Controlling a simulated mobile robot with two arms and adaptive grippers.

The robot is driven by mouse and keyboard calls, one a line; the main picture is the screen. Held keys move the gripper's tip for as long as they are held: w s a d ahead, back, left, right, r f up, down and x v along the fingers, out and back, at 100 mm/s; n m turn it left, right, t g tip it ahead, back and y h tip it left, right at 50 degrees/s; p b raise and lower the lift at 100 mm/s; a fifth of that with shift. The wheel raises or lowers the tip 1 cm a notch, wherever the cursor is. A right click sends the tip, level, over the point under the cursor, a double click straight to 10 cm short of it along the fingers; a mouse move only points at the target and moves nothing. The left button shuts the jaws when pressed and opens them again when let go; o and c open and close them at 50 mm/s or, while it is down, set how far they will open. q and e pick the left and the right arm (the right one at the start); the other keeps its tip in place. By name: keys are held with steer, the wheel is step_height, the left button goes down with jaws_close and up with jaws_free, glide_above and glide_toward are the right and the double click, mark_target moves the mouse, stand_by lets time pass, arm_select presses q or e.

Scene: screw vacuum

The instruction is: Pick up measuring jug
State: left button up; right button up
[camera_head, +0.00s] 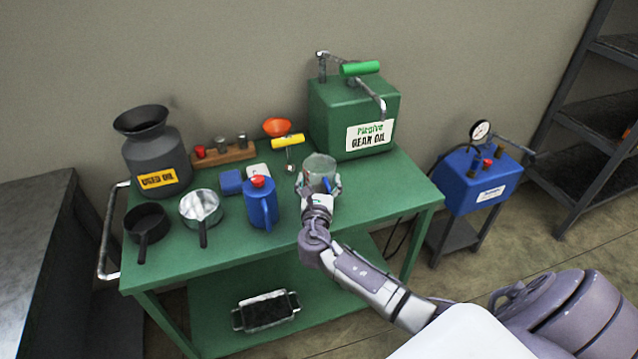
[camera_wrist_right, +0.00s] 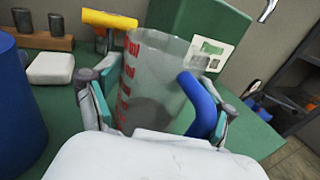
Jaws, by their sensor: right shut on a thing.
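The measuring jug (camera_head: 320,167) is a clear vessel with red markings and a blue handle. It is upright at the green cart's right half, in front of the green gear oil can. My right gripper (camera_head: 318,188) is shut around the jug, one finger on each side. In the right wrist view the jug (camera_wrist_right: 152,80) stands between the fingers of the gripper (camera_wrist_right: 155,112), with its blue handle at the right finger. I cannot tell whether its base touches the cart top. My left gripper is not in view.
A blue jug with a red cap (camera_head: 261,205) stands left of my gripper. The green gear oil can (camera_head: 335,110) is close behind. A yellow-handled tool (camera_head: 288,142), orange funnel (camera_head: 277,126), pans and used oil can (camera_head: 155,150) are further left. The cart's front right top (camera_head: 385,205) is clear.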

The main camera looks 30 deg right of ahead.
steer(key=shift+r, duration=0.5)
step_height(320, 180, up, 2)
steer(key=s+d+r, duration=0.6)
steer(key=s+d, duration=0.1)
steer(key=s, duration=0.2)
steer(key=shift+d+r+p, duration=0.15)
steer(key=shift+r+p, duration=0.25)
steer(key=shift+p, duration=0.05)
stand_by(0.7)
